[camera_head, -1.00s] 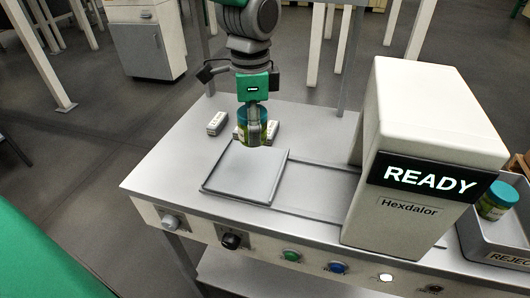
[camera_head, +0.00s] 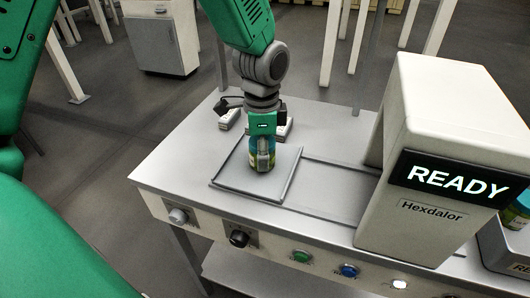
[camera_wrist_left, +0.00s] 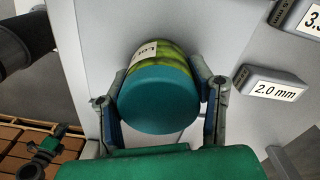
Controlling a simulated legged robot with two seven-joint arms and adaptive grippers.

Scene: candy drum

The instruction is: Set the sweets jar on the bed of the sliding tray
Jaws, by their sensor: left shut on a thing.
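The sweets jar, with a teal lid and green-yellow body (camera_wrist_left: 158,95), is held between the two fingers of my left gripper (camera_wrist_left: 160,105). In the head view the jar (camera_head: 265,163) is upright over the bed of the sliding tray (camera_head: 235,178). My left gripper (camera_head: 264,150) is shut on it from above. The jar's base appears at or just above the bed; I cannot tell if it touches. The tray is a flat grey plate with low raised edges. My right gripper is not in view.
A white machine (camera_head: 455,130) reading READY stands right of the tray, with a rail track (camera_head: 335,190) leading into it. Small labelled blocks (camera_wrist_left: 275,84) lie behind the jar. Another jar (camera_head: 521,205) sits in the reject bin (camera_head: 495,250) at right. Buttons line the table front.

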